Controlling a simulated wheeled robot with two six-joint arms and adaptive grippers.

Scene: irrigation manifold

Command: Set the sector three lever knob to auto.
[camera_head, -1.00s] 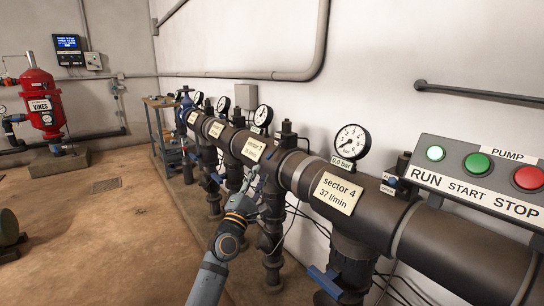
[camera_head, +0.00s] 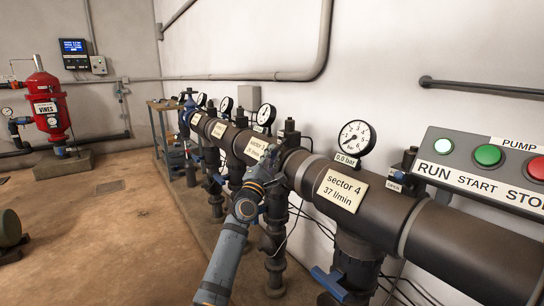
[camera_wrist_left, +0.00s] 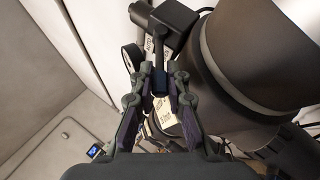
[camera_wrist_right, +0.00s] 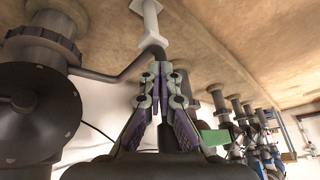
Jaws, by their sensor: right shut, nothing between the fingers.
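The sector 3 plate (camera_head: 257,147) is on the manifold pipe in the head view, partly covered by my left gripper (camera_head: 270,168), which is at that pipe section. In the left wrist view, a small lever with a dark blue knob (camera_wrist_left: 160,79) hangs from a black box (camera_wrist_left: 172,20) beside the pipe. The fingers of my left gripper (camera_wrist_left: 160,72) stand apart on either side of the knob; whether they press on it is unclear.
The sector 4 plate (camera_head: 342,190), a pressure gauge (camera_head: 356,138) and a blue valve handle (camera_head: 328,283) are to the right. The pump panel (camera_head: 485,165) is at the far right. In the right wrist view, pipes stand on both sides. The floor at left (camera_head: 110,220) is open.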

